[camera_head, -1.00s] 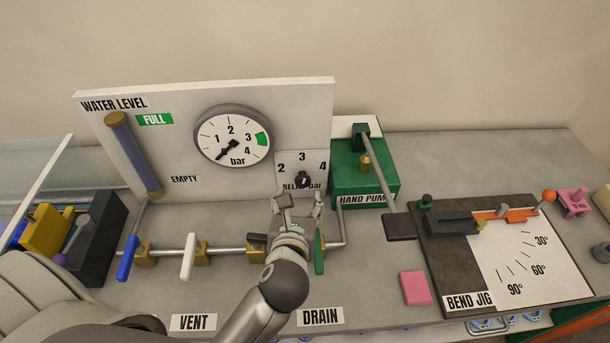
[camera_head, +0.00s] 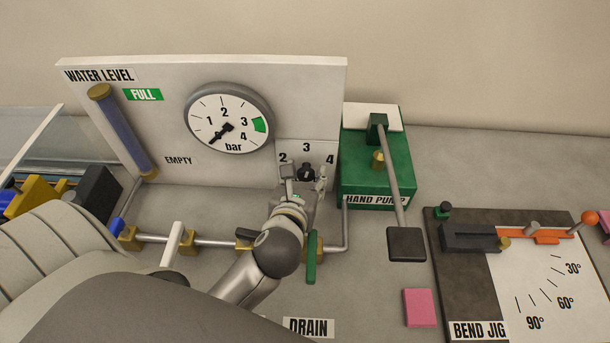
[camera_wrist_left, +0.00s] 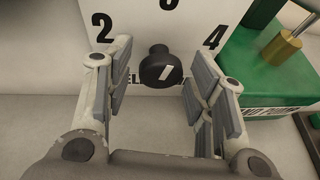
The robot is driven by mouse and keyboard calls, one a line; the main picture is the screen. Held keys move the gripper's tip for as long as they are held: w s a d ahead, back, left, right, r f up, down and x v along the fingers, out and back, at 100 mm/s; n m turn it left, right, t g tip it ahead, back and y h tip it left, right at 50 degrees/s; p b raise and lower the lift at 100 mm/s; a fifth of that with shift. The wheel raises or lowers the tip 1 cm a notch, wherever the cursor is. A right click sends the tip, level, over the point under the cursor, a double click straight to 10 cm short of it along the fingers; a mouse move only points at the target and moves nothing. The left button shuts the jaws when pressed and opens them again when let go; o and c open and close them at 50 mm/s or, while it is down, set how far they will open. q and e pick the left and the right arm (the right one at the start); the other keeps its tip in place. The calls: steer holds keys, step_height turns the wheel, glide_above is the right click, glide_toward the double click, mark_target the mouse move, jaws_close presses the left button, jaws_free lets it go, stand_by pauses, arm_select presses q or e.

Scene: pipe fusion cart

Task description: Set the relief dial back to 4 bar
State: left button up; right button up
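The relief dial is a small black knob (camera_head: 306,172) on a white plate (camera_head: 318,149) marked 2, 3 and 4, low on the panel's right side. In the left wrist view the knob (camera_wrist_left: 160,66) carries a short white mark slanting up to the right; which number it indicates is not clear. My left gripper (camera_head: 305,180) is open in front of the dial. In the left wrist view its fingers (camera_wrist_left: 160,82) stand on either side of the knob, with visible gaps. The lower label is partly hidden. My right gripper is out of view.
The pressure gauge (camera_head: 228,118) needle points lower left, below 1. The green hand pump (camera_head: 372,165) with its lever (camera_head: 396,190) stands close right of the dial. A pipe with a green-handled valve (camera_head: 311,258) runs below. A bend jig (camera_head: 465,275) is at right.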

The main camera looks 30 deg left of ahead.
arm_select(q)
steer(key=c, duration=0.7)
steer(key=shift+r+m+p, duration=0.2)
steer(key=shift+m+p, duration=0.2)
steer(key=shift+p, duration=0.5)
steer(key=shift+c, duration=0.2)
steer(key=m+y+p, duration=0.1)
steer(key=p, duration=0.1)
steer(key=m+g+p, duration=0.1)
steer(key=p, duration=0.1)
steer(key=shift+w+d+r+y, duration=0.1)
steer(key=shift+d+y, duration=0.1)
steer(key=shift+y, duration=0.2)
steer(key=shift+m+g+y+p, duration=0.4)
steer(key=shift+m+y+p, duration=0.4)
steer(key=shift+m+p, duration=0.3)
steer(key=shift+w+d+f+m+y+p, duration=0.1)
steer(key=shift+f+m+y+p, duration=0.2)
steer(key=shift+m+y+p, duration=0.3)
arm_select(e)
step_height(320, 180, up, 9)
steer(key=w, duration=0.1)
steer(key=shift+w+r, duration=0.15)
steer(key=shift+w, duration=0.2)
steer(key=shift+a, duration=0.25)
